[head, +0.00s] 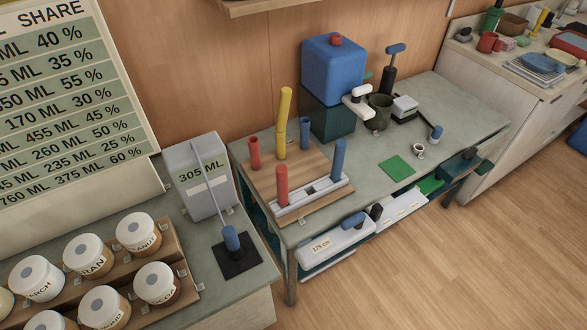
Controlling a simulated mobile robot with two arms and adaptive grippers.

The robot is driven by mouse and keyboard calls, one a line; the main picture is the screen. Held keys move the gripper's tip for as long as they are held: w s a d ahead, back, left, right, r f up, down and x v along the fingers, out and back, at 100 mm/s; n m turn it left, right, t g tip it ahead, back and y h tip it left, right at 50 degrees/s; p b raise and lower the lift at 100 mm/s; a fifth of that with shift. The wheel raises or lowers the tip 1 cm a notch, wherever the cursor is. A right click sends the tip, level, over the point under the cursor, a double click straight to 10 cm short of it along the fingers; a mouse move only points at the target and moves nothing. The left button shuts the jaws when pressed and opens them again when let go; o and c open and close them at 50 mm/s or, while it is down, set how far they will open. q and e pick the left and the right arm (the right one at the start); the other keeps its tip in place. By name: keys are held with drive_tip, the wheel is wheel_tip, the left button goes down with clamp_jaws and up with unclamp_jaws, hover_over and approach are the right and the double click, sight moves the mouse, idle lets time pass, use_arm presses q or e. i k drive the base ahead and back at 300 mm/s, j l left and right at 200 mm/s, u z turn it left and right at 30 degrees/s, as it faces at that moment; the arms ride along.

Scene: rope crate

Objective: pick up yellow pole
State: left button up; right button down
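The yellow pole (281,138) stands upright on a brown wooden board (264,181) on the grey-green table. It is the tallest of the poles there, and a slight bend or joint shows about midway up. A short red pole (254,153) is to its left and a short blue pole (305,134) to its right. Nearer the front, a red pole (282,186) and a blue pole (338,160) stand at a pale slotted rack (312,194). Neither of my grippers shows in the head view.
A blue water tank on a dark base (334,80) stands behind and right of the poles. A grey box (196,177) labelled "305 ML" and lidded jars (91,258) are on the left counter. A green mat (397,168) lies at right, with bare tabletop around it.

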sight(284, 105)
drive_tip(key=l+u, duration=0.15)
drive_tip(key=u, duration=0.35)
drive_tip(key=i+l+u, duration=0.15)
drive_tip(key=l+u, duration=0.2)
drive_tip(key=l, duration=0.7)
drive_tip(key=l+u, duration=0.4)
drive_tip(key=l, duration=0.7)
